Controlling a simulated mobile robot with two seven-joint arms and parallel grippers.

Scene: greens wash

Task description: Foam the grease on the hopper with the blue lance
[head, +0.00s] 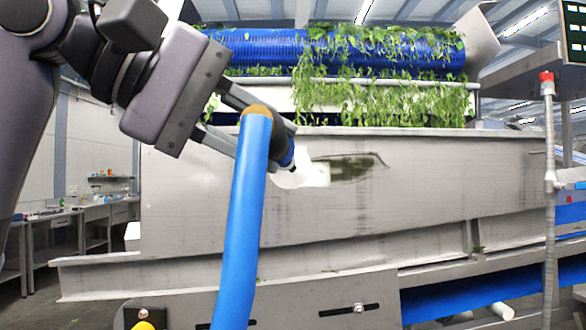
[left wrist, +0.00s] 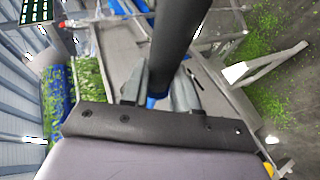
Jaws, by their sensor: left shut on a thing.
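My left gripper (head: 262,132) is shut on the blue lance (head: 287,152), whose dark body and blue collar show past the fingers. A thick blue hose (head: 243,225) hangs down from the lance. In the left wrist view the fingers (left wrist: 158,92) close around the lance, and a dark tube (left wrist: 176,40) runs upward from it. The lance's tip faces the grey metal hopper (head: 420,180). White foam or spray (head: 293,178) shows at the tip and reaches the left end of the dark grease smear (head: 352,166). My right gripper is out of view.
Leafy greens (head: 385,98) hang over a blue roller (head: 395,52) above the hopper. A steel post with a red cap (head: 547,130) stands at the right. A blue belt (head: 470,295) runs low at the right. Workbenches (head: 85,215) stand at the far left.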

